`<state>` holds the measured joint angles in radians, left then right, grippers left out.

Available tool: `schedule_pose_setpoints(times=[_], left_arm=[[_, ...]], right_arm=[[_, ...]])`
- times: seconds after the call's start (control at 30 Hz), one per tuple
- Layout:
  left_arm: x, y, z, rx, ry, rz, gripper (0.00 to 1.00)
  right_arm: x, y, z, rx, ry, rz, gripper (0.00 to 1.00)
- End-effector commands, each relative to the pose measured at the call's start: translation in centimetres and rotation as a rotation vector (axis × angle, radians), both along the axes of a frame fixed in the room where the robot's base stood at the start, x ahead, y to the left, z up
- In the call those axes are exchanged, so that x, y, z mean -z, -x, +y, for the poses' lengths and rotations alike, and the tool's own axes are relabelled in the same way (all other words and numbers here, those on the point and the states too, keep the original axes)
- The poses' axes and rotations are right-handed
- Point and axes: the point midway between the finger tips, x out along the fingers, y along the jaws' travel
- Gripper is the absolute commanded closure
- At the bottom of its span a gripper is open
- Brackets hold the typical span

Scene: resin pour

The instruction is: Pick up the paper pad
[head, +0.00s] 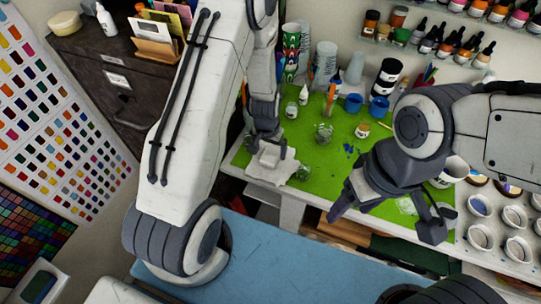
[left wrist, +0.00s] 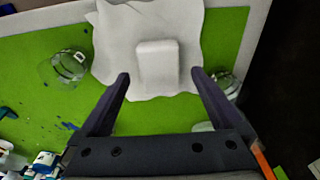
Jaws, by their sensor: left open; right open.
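The paper pad (head: 270,159), a small white rounded block, lies on a wavy-edged white sheet (head: 292,171) near the front edge of a green mat. In the left wrist view the pad (left wrist: 158,62) shows between my left fingertips, with a gap on each side. My left gripper (head: 269,143) is open and empty, pointing down over the pad; I cannot tell its exact height. My right gripper (head: 385,222) is open and empty, in front of the bench to the right.
Clear cups stand beside the sheet, one to its left in the left wrist view (left wrist: 66,66). The green mat (head: 343,172) holds jars, blue cups (head: 353,103) and bottles. Several small white cups (head: 480,206) stand at the right. A blue surface (head: 290,262) lies in front.

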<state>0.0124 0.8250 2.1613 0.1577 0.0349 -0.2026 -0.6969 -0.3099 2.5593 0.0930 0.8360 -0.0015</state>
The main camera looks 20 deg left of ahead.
Motion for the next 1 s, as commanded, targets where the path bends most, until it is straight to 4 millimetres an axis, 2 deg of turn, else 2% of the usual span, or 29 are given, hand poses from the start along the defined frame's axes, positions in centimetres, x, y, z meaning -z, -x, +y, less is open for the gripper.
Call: schedule_pose_setpoints(times=[0.03, 0.13, 0.43, 0.47, 0.6, 0.7, 1.0], left_arm=[[1.3, -0.1, 0.0, -0.001, 0.0, 0.002, 0.0], [2.5, -0.3, 0.0, 0.0, 0.0, 0.0, 0.0], [2.7, -0.4, -0.1, 0.001, 0.0, 0.0, 0.0], [2.7, -0.4, -0.1, 0.002, 0.0, 0.0, 0.08], [2.7, -0.4, -0.1, 0.001, 0.0, 0.0, 0.61], [2.7, -0.4, -0.1, 0.001, 0.0, 0.0, 0.93], [2.3, -0.4, -0.1, 0.002, 0.0, 0.0, 0.93]], right_arm=[[0.7, 0.0, 0.0, 0.001, 0.001, 0.001, 0.32], [1.6, 0.0, 0.0, 0.002, 0.001, 0.001, 0.32], [1.6, 0.0, 0.0, 0.003, 0.001, 0.001, 0.32], [1.6, 0.0, 0.0, 0.003, 0.001, 0.001, 0.32], [1.6, 0.0, 0.0, 0.003, 0.001, 0.001, 0.32], [1.6, 0.0, 0.0, 0.003, 0.001, 0.001, 0.32], [1.3, 0.0, 0.0, 0.003, 0.001, 0.001, 0.32]])
